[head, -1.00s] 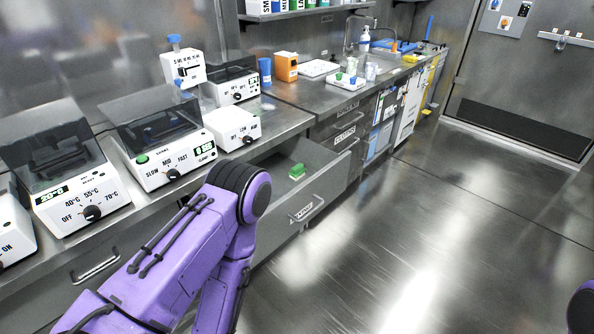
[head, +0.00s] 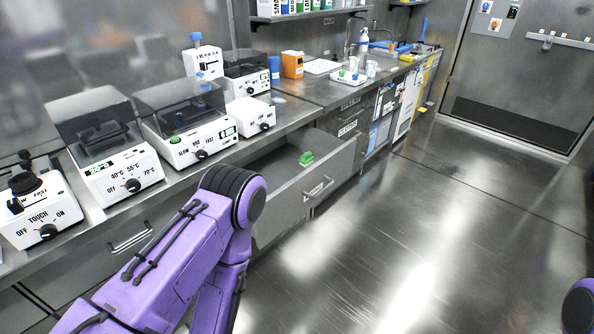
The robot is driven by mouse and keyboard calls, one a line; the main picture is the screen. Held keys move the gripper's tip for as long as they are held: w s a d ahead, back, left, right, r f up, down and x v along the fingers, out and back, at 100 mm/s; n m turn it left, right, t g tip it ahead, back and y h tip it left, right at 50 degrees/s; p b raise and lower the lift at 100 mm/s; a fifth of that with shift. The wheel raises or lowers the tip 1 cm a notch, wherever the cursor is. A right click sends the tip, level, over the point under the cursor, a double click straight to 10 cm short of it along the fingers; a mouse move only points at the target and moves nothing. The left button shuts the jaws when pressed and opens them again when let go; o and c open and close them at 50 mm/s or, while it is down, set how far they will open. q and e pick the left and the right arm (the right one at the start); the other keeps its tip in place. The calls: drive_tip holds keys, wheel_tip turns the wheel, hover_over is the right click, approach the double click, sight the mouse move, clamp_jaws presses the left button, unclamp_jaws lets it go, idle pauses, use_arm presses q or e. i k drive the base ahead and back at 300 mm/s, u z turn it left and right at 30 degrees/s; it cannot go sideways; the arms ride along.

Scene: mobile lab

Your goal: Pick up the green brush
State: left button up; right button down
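The green brush (head: 306,158) is a small green object lying inside an open drawer (head: 330,168) below the counter, near the middle of the head view. My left arm comes in from the lower left, and its purple elbow is in front of the drawer's near left part. My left gripper is out of the picture. Only a bit of my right arm shows at the lower right edge, and my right gripper is out of the picture. The drawer's near left inside is partly hidden by my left arm.
Lab devices with dials, such as a shaker (head: 187,125), line the counter (head: 215,160) on the left. A white tray (head: 350,78) and an orange box (head: 292,64) stand farther back. The metal floor (head: 400,230) to the right is clear up to the door.

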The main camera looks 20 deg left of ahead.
sight(306, 158)
drive_tip(key=z, duration=0.6)
drive_tip(key=i, duration=1.45)
drive_tip(key=u, duration=0.85)
drive_tip(key=i, duration=0.75)
drive_tip(key=u, duration=0.8)
